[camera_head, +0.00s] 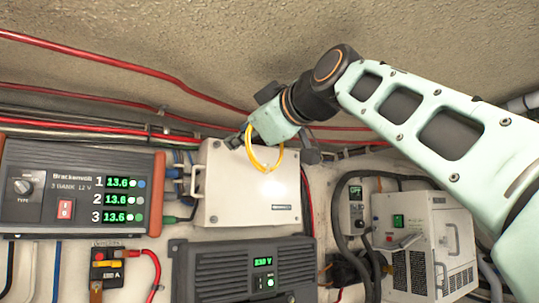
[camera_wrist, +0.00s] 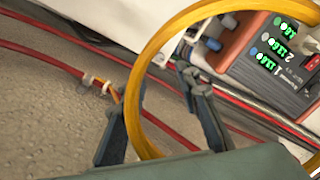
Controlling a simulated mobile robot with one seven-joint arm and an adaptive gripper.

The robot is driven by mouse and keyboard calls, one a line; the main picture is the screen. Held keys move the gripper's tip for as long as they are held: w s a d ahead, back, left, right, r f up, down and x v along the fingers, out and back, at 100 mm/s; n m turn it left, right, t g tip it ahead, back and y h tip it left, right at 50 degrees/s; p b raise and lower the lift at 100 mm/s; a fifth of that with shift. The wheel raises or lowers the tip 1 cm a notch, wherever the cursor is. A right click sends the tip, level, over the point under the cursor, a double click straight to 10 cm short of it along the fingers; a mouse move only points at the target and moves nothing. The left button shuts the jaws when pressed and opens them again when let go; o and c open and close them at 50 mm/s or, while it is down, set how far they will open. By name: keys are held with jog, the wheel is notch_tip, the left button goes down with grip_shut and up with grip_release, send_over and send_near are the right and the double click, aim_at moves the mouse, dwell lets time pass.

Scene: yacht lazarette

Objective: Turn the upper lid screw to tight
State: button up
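The pale beige box with its flat lid (camera_head: 250,190) is fixed to the wall at the centre of the head view. My gripper (camera_head: 270,143) is at the box's upper edge and covers part of it. In the wrist view my gripper (camera_wrist: 157,85) has its two dark fingers spread apart, with nothing seen held between them. A yellow loop (camera_head: 262,166) hangs at my gripper, in front of the lid. It shows large and close in the wrist view (camera_wrist: 146,135). I cannot pick out the upper lid screw in either view; contact with the box is unclear.
A battery monitor (camera_head: 80,190) with green digits is on the left. A dark grey unit (camera_head: 243,270) is below the box, and a white unit (camera_head: 425,245) is at the right. Red cables (camera_head: 110,65) run along the wall above. Black hoses (camera_head: 345,200) hang right of the box.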

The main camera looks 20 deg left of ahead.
aim_at(218, 144)
jog(key=p+x, duration=0.2)
jog(key=x, duration=0.1)
jog(key=p+x, duration=0.2)
jog(key=x, duration=0.2)
jog(key=p+x, duration=0.2)
jog(key=x, duration=0.1)
jog(key=shift+a+r, duration=0.35)
jog(key=shift+a, duration=0.05)
grip_shut()
